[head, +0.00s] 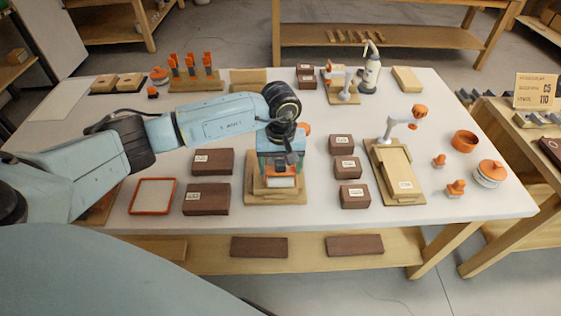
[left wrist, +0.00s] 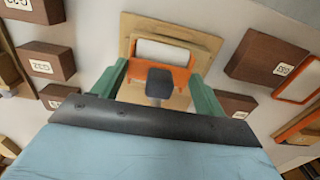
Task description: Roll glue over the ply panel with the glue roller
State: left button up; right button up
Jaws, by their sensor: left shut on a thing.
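My left gripper (head: 281,172) is shut on the glue roller (head: 282,182), which has an orange frame and a white roller. In the left wrist view the roller (left wrist: 163,52) sits between the green fingertips of the gripper (left wrist: 160,85), with its dark handle toward me. The ply panel (head: 255,197) is a tan board in the middle of the bench, directly below the roller. It also shows in the left wrist view (left wrist: 130,22). The arm and roller hide part of the panel. I cannot tell whether the roller touches it. My right gripper is not in view.
An orange-rimmed white tray (head: 134,196) lies left of the panel. Dark labelled blocks (head: 206,199) flank the panel on both sides. A white bottle (head: 370,74) stands at the back.

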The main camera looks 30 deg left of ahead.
pick_arm(q)
jog(key=shift+w, duration=0.1)
jog(key=shift+w+a+b, duration=0.6)
jog(key=shift+w+b, duration=0.35)
jog(key=shift+b, duration=0.2)
jog(key=shift+s, duration=0.1)
jog(key=shift+s+d+p, duration=0.65)
jog(key=shift+s+p, duration=0.05)
jog(key=shift+s, duration=0.3)
jog(key=shift+w+a, duration=0.1)
jog(key=shift+w, duration=0.05)
jog(key=shift+w+a+b, duration=0.6)
jog(key=shift+w+b, duration=0.35)
jog(key=shift+b, duration=0.2)
